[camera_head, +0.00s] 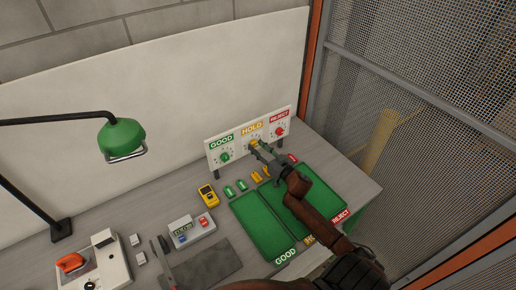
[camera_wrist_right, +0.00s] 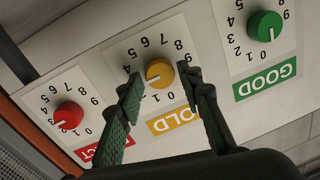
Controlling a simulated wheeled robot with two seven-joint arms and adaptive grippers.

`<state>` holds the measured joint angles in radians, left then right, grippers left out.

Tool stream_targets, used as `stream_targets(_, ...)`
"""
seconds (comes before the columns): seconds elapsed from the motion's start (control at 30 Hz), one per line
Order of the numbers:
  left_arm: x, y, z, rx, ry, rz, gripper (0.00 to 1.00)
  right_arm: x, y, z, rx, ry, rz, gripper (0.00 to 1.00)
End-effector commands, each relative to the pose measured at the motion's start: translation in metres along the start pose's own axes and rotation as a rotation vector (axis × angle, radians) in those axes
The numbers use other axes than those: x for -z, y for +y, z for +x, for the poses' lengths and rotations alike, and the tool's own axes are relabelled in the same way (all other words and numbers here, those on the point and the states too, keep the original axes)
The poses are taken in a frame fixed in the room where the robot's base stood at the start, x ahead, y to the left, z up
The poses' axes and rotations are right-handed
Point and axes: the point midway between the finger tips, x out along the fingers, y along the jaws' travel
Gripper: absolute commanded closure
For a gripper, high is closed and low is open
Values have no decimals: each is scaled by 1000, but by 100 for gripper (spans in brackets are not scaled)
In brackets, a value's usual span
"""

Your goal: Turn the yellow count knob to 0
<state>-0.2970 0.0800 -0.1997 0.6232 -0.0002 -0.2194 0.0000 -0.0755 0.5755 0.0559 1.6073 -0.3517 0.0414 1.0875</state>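The yellow knob (camera_wrist_right: 159,73) sits on the middle HOLD dial, which appears upside down in the right wrist view. Its white mark points to the lower left, roughly toward 2 or 3; the left finger partly covers the numbers there. The 0 and 1 are below the knob. My right gripper (camera_wrist_right: 163,85) is open, with one finger on each side of the knob and gaps visible. In the head view my right gripper (camera_head: 258,150) is at the HOLD dial and partly covers it. Dark prongs (camera_head: 160,247) low in the head view may be my left gripper; their state is unclear.
The green GOOD knob (camera_wrist_right: 265,26) and red REJECT knob (camera_wrist_right: 68,115) flank the yellow one. Green mats (camera_head: 265,225) lie below the board. A yellow meter (camera_head: 208,195), a button box (camera_head: 191,229) and a green lamp (camera_head: 122,137) stand left.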

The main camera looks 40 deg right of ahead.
Motion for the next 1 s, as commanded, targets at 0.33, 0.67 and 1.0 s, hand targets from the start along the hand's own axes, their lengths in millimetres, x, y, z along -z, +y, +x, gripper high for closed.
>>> stream_targets(0.33,-11,1,0,-1,-14,-2,100,0,0,0,0,0,0,92)
stream_targets(0.67,-4,0,-2,0,-5,-1,100,1,0,0,-1,-1,-16,99)
stream_targets(1.0,0,0,-15,0,-1,0,100,3,-1,0,-3,-18,-190,99)
